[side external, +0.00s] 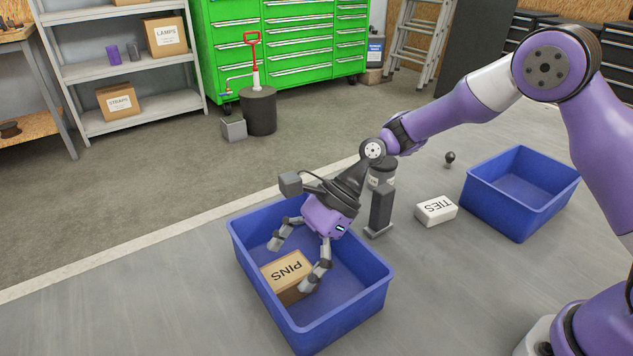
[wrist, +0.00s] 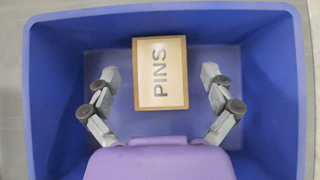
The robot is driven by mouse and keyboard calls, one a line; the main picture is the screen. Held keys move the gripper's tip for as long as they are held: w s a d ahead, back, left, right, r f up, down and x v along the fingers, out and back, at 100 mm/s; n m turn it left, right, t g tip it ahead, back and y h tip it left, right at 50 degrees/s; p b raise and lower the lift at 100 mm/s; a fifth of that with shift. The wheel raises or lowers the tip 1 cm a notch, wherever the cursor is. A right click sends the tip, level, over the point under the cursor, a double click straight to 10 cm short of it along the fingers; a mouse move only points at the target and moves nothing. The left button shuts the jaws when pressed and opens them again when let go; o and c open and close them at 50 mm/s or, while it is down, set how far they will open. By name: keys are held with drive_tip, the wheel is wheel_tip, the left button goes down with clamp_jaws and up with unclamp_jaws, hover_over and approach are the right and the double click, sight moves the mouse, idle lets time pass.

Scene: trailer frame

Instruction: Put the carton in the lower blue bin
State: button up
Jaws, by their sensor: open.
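The carton (side external: 287,272), a brown box with a white top marked PINS, lies on the floor of the lower blue bin (side external: 345,306). In the wrist view the carton (wrist: 160,73) shows upright in the picture, inside the blue bin (wrist: 285,95), nearer its far wall. My gripper (side external: 290,264) is open and reaches down into this bin, over the carton. In the wrist view its fingers (wrist: 160,78) stand to the left and right of the carton, with a visible gap on both sides. The carton appears free of the fingers.
A second blue bin (side external: 521,190), empty, stands at the upper right. Between the bins are a white TIES box (side external: 436,209), a dark upright block on a foot (side external: 380,210), a dark grey cylinder (side external: 382,174) and a small black knob (side external: 450,158). Grey surface left of the lower bin is clear.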

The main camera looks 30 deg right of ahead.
drive_tip(key=d+r+n, duration=0.1)
drive_tip(key=d+r, duration=0.2)
drive_tip(key=s+d+r+n+t+h, duration=0.1)
drive_tip(key=d+r+n, duration=0.1)
drive_tip(key=d+r, duration=0.1)
drive_tip(key=d+r+n+h, duration=0.1)
drive_tip(key=d+r, duration=0.2)
drive_tip(key=r, duration=0.1)
drive_tip(key=shift+s+d+r+n+t, duration=0.2)
drive_tip(key=shift+s+n+t, duration=0.1)
drive_tip(key=shift+t, duration=0.1)
drive_tip(key=s+d+r+n+t+h, duration=0.3)
drive_tip(key=s+d+n+h, duration=0.4)
drive_tip(key=s+d+n, duration=0.4)
drive_tip(key=shift+s+d+r+n+t, duration=0.15)
drive_tip(key=shift+s+d+n+t, duration=0.35)
drive_tip(key=shift+n, duration=0.7)
